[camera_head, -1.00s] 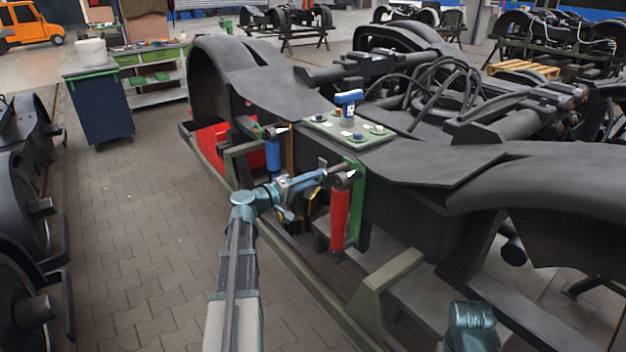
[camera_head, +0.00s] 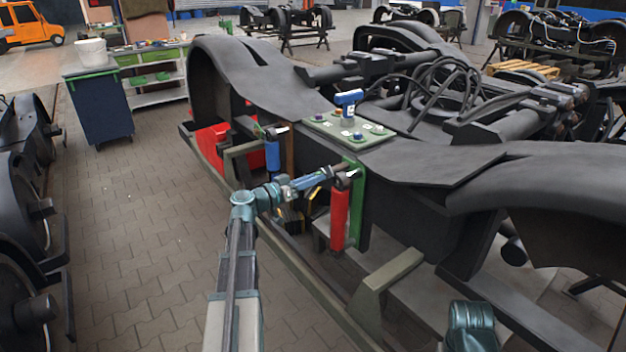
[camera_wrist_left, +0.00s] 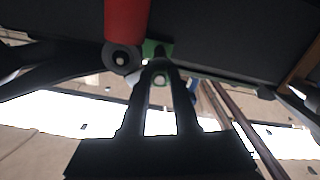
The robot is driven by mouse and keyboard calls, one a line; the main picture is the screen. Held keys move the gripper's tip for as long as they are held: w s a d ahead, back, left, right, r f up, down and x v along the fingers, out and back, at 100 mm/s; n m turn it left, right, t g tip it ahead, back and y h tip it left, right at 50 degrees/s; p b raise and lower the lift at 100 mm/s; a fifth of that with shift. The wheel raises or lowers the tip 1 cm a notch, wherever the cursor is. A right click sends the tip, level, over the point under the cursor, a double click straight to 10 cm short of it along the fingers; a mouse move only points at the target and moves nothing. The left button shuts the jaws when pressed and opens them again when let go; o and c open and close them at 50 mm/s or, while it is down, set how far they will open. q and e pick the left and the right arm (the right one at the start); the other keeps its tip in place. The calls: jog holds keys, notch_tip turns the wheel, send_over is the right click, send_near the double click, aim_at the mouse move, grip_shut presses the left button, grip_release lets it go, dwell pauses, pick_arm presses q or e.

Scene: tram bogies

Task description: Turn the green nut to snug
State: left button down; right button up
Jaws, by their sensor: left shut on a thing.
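My left gripper (camera_head: 336,174) reaches in from the left to the top end of the red damper (camera_head: 339,218), beside the green bracket (camera_head: 357,205). In the left wrist view its two fingers (camera_wrist_left: 159,62) come together at a small green part, which I take to be the green nut (camera_wrist_left: 157,47). The gripper is shut on it, and the fingers hide most of it. The red damper (camera_wrist_left: 126,20) with its dark round end is just left of the fingertips there. My right gripper is out of view.
A blue damper (camera_head: 272,152) hangs left of the gripper. A blue tool (camera_head: 348,101) stands on a green plate (camera_head: 373,136) on the bogie frame (camera_head: 440,160). A grey support rail (camera_head: 330,305) runs below. The paved floor (camera_head: 140,230) at left is clear.

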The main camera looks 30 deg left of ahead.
pick_arm(q)
jog(key=shift+d+f+m, duration=0.1)
jog(key=shift+m, duration=1.9)
jog(key=c, duration=0.7)
grip_release()
jog(key=shift+o, duration=0.2)
jog(key=v, duration=1.4)
jog(key=shift+w, duration=0.1)
